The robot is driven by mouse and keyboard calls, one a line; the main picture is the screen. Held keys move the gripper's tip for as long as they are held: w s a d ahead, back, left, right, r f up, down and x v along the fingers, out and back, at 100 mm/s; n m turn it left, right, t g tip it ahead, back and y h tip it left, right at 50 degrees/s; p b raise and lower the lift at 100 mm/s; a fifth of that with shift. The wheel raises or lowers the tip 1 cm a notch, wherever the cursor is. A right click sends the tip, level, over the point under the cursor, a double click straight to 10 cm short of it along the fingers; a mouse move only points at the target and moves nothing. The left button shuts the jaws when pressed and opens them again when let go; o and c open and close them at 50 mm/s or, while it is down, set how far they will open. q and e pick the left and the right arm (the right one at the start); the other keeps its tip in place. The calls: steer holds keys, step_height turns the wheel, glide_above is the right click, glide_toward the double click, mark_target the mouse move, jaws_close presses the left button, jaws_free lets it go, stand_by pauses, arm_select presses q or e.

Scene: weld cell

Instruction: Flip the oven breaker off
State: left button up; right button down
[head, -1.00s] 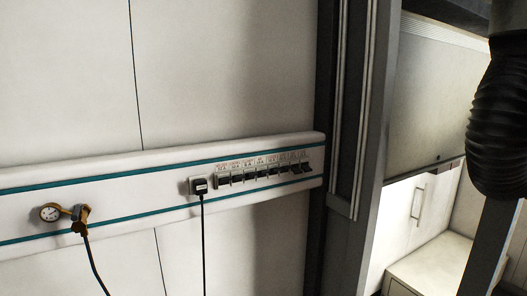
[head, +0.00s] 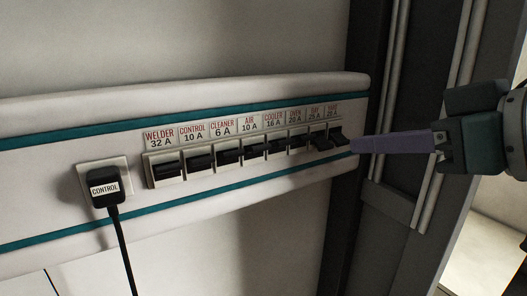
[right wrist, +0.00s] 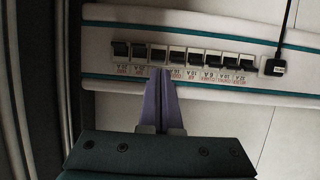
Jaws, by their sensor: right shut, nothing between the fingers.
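The breaker row (head: 252,151) is set in a white wall rail, with a printed label above each switch. The oven breaker (head: 298,141), labelled 20 A, is third from the right end. In the right wrist view the row appears upside down, with the oven breaker (right wrist: 158,53) third from the left. My right gripper (head: 353,145) comes in from the right, its purple fingers shut and empty. In the right wrist view its fingertips (right wrist: 160,70) point at the oven breaker and cover its label; I cannot tell whether they touch. My left gripper is not in view.
Neighbouring breakers, cooler (head: 276,146) and bay (head: 319,139), sit close on either side. A black control plug (head: 105,188) with a hanging cable is left of the row. A dark upright frame (head: 372,120) stands just right of the rail.

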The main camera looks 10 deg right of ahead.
mark_target(303, 139)
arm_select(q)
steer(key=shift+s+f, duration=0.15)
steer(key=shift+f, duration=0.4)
arm_select(e)
steer(key=shift+w+r+t+y, duration=0.15)
steer(key=shift+w+r+t, duration=0.15)
steer(key=shift+r, duration=0.25)
steer(key=shift+w+r+t+y, duration=0.15)
steer(key=shift+w+r+t, duration=0.1)
steer(key=shift+r, duration=0.25)
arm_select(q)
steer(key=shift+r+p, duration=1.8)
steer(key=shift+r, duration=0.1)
arm_select(e)
steer(key=shift+x, duration=5.05)
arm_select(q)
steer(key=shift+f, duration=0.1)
arm_select(e)
steer(key=shift+f, duration=0.2)
